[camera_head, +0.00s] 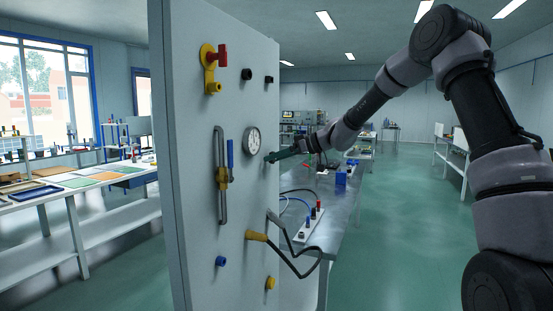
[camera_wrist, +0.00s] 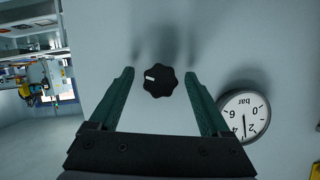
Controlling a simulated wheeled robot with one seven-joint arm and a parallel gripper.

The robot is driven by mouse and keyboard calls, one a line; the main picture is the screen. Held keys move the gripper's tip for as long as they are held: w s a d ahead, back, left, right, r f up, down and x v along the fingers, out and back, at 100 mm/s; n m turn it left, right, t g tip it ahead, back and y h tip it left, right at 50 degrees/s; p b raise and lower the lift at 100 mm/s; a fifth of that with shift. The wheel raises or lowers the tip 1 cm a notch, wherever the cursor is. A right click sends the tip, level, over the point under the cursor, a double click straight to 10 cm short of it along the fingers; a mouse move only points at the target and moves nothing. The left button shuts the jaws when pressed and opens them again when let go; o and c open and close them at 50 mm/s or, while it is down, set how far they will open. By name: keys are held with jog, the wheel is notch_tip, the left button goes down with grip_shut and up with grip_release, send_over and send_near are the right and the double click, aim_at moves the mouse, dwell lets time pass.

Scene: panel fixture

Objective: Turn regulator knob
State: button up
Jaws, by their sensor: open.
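The regulator knob (camera_wrist: 160,81) is black and lobed, with a white mark on its left side in the wrist view. It sits on the light grey panel (camera_head: 200,133). My gripper (camera_wrist: 160,78) is open, its two green fingers on either side of the knob with a gap on both sides. In the head view my gripper (camera_head: 270,158) reaches the panel from the right, just below the gauge. The knob is hard to make out there. The round white pressure gauge (camera_head: 252,141), marked bar, is also in the wrist view (camera_wrist: 244,115), right of the right finger.
A red-handled yellow valve (camera_head: 211,68), black knobs (camera_head: 247,74), a blue-handled lever (camera_head: 231,153) and a yellow plug (camera_head: 257,236) with a dark cable are on the panel. A metal workbench (camera_head: 335,225) stands behind it. Open green floor lies at right.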

grip_shut()
jog(key=shift+s+f+n+t+y, duration=0.1)
jog(key=shift+n+t+y, duration=1)
jog(key=shift+n, duration=3.7)
jog(key=shift+w+f+n+t+y, duration=0.15)
jog(key=shift+n+t+y, duration=0.95)
jog(key=shift+n, duration=3.7)
jog(key=shift+s+f+n+t+y, duration=0.3)
jog(key=shift+n+t, duration=1.5)
jog(key=shift+n, duration=3)
jog(key=shift+w+r, duration=0.15)
